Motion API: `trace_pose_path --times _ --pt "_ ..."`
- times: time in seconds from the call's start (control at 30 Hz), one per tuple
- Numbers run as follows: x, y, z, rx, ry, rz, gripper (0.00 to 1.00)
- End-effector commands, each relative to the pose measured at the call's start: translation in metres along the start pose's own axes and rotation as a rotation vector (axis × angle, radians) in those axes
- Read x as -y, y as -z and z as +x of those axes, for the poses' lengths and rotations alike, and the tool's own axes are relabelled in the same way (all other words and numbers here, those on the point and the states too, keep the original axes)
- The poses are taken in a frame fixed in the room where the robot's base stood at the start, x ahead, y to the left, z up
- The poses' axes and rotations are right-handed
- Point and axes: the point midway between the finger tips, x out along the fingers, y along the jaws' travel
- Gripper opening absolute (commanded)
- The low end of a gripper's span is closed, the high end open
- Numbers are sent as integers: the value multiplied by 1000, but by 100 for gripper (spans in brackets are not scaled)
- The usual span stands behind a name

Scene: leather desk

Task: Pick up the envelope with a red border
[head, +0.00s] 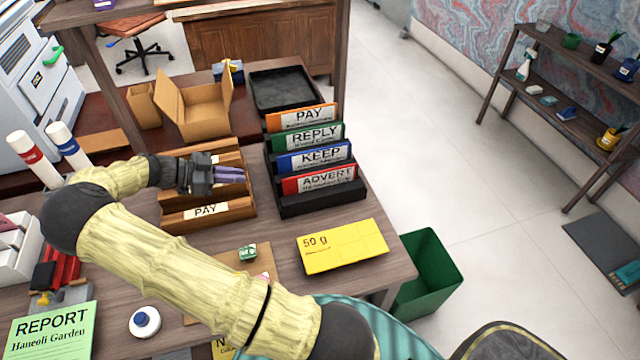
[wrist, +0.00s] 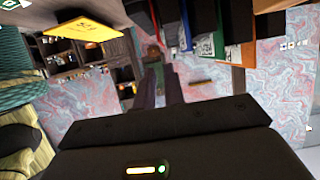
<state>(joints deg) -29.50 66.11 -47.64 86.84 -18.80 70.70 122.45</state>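I cannot make out an envelope with a red border for certain in either view. A yellow envelope-like packet marked "50 g" (head: 342,246) lies flat at the desk's right front; it also shows in the wrist view (wrist: 88,29). My gripper (head: 243,174) is over the wooden sorter labelled PAY (head: 196,212), pointing right towards the black file rack. In the wrist view its two dark fingers (wrist: 160,85) stand a little apart with nothing between them. My arm crosses the desk and hides part of its middle, including most of a board with small items.
The black rack (head: 322,203) holds PAY, REPLY, KEEP and ADVERT dividers. Behind are an open cardboard box (head: 200,104) and a black tray (head: 284,90). A white tray (head: 12,262), green REPORT sheet (head: 52,334) and round white-and-blue object (head: 145,322) are left. A green bin (head: 428,275) stands right.

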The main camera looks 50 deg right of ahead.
Motion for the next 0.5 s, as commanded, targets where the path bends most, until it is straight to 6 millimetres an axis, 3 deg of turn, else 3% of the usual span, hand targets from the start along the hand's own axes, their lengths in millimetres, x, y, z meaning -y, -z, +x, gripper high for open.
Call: trace_pose_path --times 0.5 --pt "-1 2 92 -1 -5 -2 11"
